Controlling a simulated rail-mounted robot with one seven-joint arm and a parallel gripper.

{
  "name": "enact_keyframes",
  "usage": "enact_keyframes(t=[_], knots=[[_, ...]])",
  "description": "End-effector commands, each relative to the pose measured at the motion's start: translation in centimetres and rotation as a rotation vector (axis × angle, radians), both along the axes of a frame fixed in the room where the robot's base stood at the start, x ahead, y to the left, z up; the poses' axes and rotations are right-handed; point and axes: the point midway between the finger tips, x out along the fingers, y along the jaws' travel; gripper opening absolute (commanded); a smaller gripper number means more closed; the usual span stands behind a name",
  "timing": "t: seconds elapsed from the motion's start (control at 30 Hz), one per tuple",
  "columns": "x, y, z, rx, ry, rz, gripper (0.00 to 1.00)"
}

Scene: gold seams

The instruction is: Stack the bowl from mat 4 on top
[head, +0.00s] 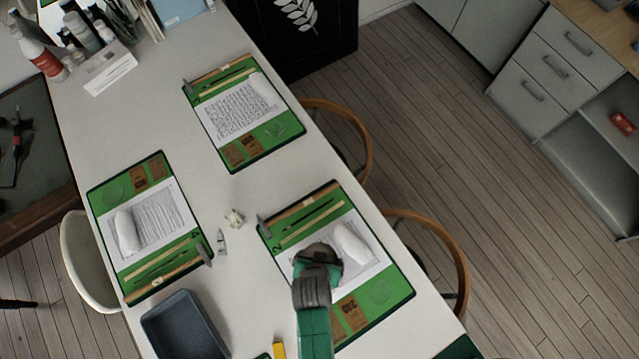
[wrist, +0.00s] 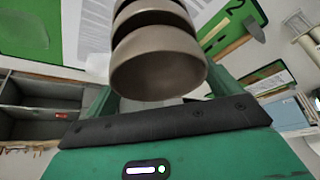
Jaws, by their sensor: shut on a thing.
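My gripper (head: 318,262) reaches in over the green mat (head: 375,300) at the right of the table. It is shut on a brown-grey bowl (wrist: 158,72), large and close in the wrist view. Two more similar bowl shapes (wrist: 155,18) show beyond it in a line, cut off by the top edge; I cannot tell whether they touch. In the head view only a dark round bowl edge (head: 318,246) shows past my gripper.
White rolls lie on the papers of the mats. Small items (head: 234,218) sit mid-table. A dark blue-grey tray (head: 186,325) is at the near left. Bottles (head: 42,58) and a white box (head: 110,68) stand at the far left. Chairs (head: 455,250) flank the table.

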Motion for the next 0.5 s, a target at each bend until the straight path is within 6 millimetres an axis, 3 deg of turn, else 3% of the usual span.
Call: enact_keyframes(t=[0.3,0.33,0.37,0.5], knots=[[0.03,0.01,-0.21,0.0,-0.001,0.0,0.58],[0.03,0.01,-0.21,0.0,-0.001,0.0,0.95],[0.03,0.01,-0.2,0.0,-0.001,0.0,1.0],[0.03,0.01,-0.2,0.0,-0.001,0.0,1.0]])
